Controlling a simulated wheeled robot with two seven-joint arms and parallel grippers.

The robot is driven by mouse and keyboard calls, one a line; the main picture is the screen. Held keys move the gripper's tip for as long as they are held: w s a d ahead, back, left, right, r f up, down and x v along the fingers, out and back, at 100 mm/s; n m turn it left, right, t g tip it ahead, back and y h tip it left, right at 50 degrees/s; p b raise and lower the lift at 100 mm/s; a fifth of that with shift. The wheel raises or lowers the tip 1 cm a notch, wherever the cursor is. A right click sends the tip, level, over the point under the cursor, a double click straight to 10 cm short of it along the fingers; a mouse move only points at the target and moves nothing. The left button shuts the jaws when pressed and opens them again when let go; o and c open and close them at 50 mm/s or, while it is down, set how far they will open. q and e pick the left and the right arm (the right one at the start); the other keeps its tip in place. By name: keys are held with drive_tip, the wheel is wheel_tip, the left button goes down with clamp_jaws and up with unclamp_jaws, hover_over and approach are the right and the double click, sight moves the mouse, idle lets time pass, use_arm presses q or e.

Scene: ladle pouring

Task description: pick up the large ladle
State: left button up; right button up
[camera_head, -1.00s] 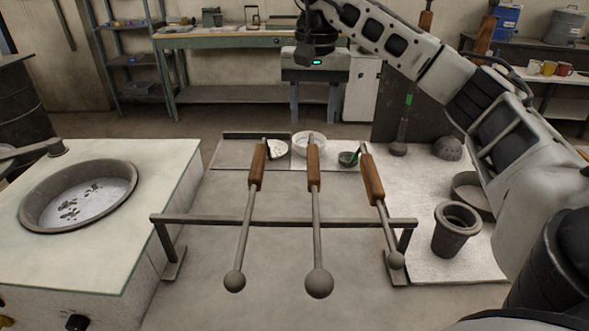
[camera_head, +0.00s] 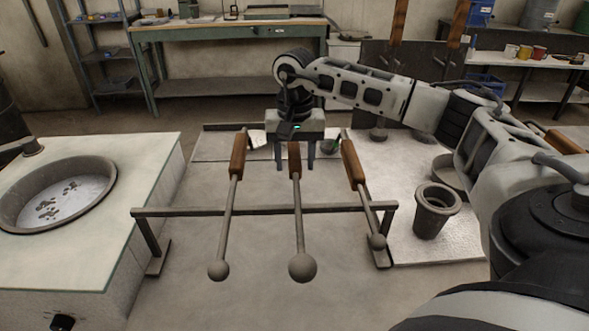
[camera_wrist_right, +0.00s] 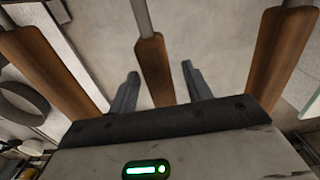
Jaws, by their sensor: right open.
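Three ladles with wooden handles lean on a metal rack bar (camera_head: 265,210). The middle ladle (camera_head: 302,267) has the largest bowl, so it is the large ladle; its wooden handle points away from me. The left ladle (camera_head: 218,270) and right ladle (camera_head: 377,242) are smaller. My right gripper (camera_head: 295,166) is open at the far end of the middle handle. In the right wrist view the middle handle (camera_wrist_right: 154,70) lies between the two open fingers (camera_wrist_right: 162,90), with a gap on each side. My left gripper is not in view.
A round pan (camera_head: 108,190) sits in the pale-topped stand at left. A dark crucible cup (camera_head: 437,212) stands on the white mat at right. The left handle (camera_head: 238,155) and right handle (camera_head: 352,163) stand close on either side of my right gripper.

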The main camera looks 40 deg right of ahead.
drive_tip(key=shift+f, duration=0.65)
clamp_jaws()
drive_tip(key=shift+w+r, duration=0.15)
drive_tip(key=shift+r, duration=0.05)
drive_tip(key=shift+r, duration=0.1)
drive_tip(key=shift+r, duration=0.25)
wheel_tip(320, 180, up, 17)
drive_tip(key=p, duration=0.1)
drive_tip(key=shift+r, duration=0.15)
